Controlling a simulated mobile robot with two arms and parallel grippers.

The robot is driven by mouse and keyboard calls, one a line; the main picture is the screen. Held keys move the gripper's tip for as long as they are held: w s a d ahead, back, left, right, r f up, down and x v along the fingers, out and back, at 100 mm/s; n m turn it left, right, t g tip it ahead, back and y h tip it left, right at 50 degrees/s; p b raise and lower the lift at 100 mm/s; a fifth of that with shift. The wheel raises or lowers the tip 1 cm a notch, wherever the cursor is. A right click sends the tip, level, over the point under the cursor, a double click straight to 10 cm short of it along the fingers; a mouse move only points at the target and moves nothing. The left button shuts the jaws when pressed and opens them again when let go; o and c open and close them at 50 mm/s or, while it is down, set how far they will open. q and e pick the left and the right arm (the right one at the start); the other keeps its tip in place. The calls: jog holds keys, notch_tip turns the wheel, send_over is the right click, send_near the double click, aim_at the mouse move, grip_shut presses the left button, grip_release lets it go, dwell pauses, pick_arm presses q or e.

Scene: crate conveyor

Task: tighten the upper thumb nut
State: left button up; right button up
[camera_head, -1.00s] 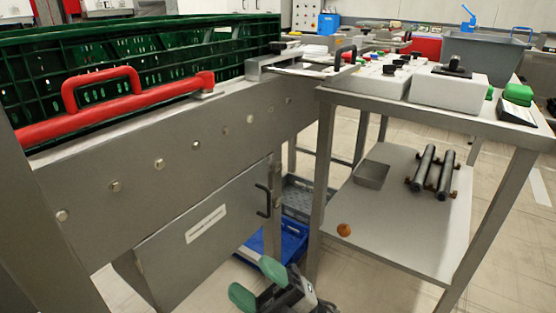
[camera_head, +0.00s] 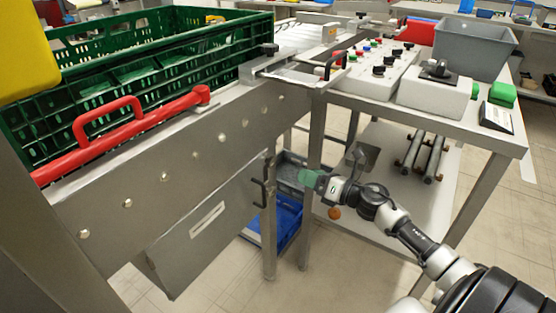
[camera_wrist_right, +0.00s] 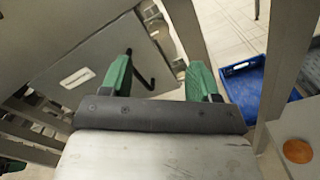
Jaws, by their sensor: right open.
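I cannot make out an upper thumb nut in either view. My right gripper (camera_head: 312,180) has green fingers and reaches in from the lower right, beside the table leg. In the right wrist view it (camera_wrist_right: 158,78) is open, with nothing between its fingers. Beyond the fingers is a grey metal panel (camera_wrist_right: 80,62) with a white label and a black handle (camera_wrist_right: 142,72). In the head view this panel (camera_head: 190,245) hangs below the conveyor's side, its handle (camera_head: 262,185) to the left of my gripper. My left gripper is not in view.
A green crate (camera_head: 150,70) sits on the conveyor behind a red-handled bar (camera_head: 120,130). A steel table (camera_head: 495,135) carries control boxes and a grey bin (camera_head: 475,48). An orange round piece (camera_head: 335,213) is on its lower shelf. A blue crate (camera_head: 285,225) is on the floor.

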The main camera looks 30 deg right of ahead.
aim_at(274, 162)
jog(key=x, duration=1)
jog(key=shift+w+a, duration=0.1)
jog(key=shift+a, duration=0.05)
jog(key=shift+c, duration=0.4)
jog(key=c, duration=0.8)
jog(key=shift+c, duration=0.2)
